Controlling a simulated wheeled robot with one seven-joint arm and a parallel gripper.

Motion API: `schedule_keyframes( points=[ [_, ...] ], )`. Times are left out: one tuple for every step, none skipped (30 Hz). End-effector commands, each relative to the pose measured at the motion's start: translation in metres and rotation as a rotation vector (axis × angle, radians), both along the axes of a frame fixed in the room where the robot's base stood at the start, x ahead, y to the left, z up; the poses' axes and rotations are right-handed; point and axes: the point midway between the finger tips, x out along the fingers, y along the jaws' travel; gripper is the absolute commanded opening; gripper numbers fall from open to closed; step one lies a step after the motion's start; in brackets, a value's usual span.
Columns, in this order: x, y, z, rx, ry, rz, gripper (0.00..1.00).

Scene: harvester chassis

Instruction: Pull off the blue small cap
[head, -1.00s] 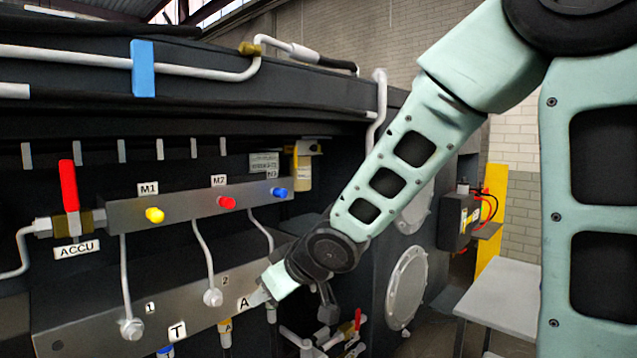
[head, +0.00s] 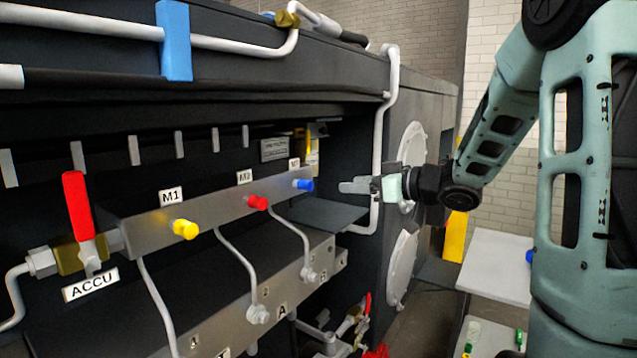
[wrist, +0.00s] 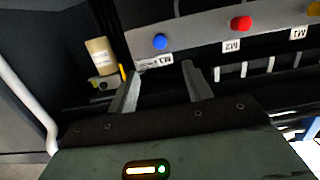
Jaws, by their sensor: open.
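The blue small cap (head: 303,185) sits on the right end of the grey manifold block (head: 222,203), under a label that appears to read M3. It also shows in the wrist view (wrist: 160,41), beyond the fingertips. My gripper (head: 352,187) is open and empty, to the right of the blue cap and apart from it. In the wrist view my two fingers (wrist: 160,78) are spread, with the cap roughly above the gap between them. A red cap (head: 257,202) and a yellow cap (head: 185,229) sit farther left on the same block.
A red-handled valve (head: 78,205) stands at the left by the ACCU label. A white vertical pipe (head: 385,130) runs behind my gripper. A lower block with hoses (head: 258,312) lies below. A light table (head: 497,262) stands at the right.

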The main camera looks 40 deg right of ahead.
Motion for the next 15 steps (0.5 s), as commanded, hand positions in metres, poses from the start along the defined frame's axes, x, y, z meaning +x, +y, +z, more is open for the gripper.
schedule_keyframes(
  points=[
    [0.009, 0.004, -0.001, 0.002, 0.0, 0.005, 0.5],
    [0.015, 0.006, -0.002, 0.002, 0.001, 0.005, 0.5],
    [0.022, 0.009, -0.002, 0.002, 0.0, 0.004, 0.5],
    [0.027, 0.011, -0.004, 0.001, 0.001, 0.004, 0.5],
    [0.033, 0.013, -0.005, 0.003, 0.001, 0.005, 0.5],
    [0.04, 0.015, -0.005, 0.001, 0.001, 0.004, 0.5],
    [0.045, 0.017, -0.006, 0.002, 0.0, 0.005, 0.5],
    [0.051, 0.019, -0.007, 0.002, 0.0, 0.004, 0.5],
    [0.057, 0.022, -0.009, 0.002, 0.001, 0.004, 0.5],
    [0.063, 0.024, -0.009, 0.003, 0.0, 0.004, 0.5],
    [0.068, 0.026, -0.01, 0.001, 0.0, 0.005, 0.5],
    [0.075, 0.028, -0.011, 0.003, 0.0, 0.003, 0.5],
    [0.081, 0.03, -0.012, 0.002, 0.0, 0.003, 0.5],
    [0.086, 0.033, -0.013, 0.001, 0.001, 0.004, 0.5],
    [0.093, 0.035, -0.014, 0.003, 0.0, 0.004, 0.5]
  ],
)
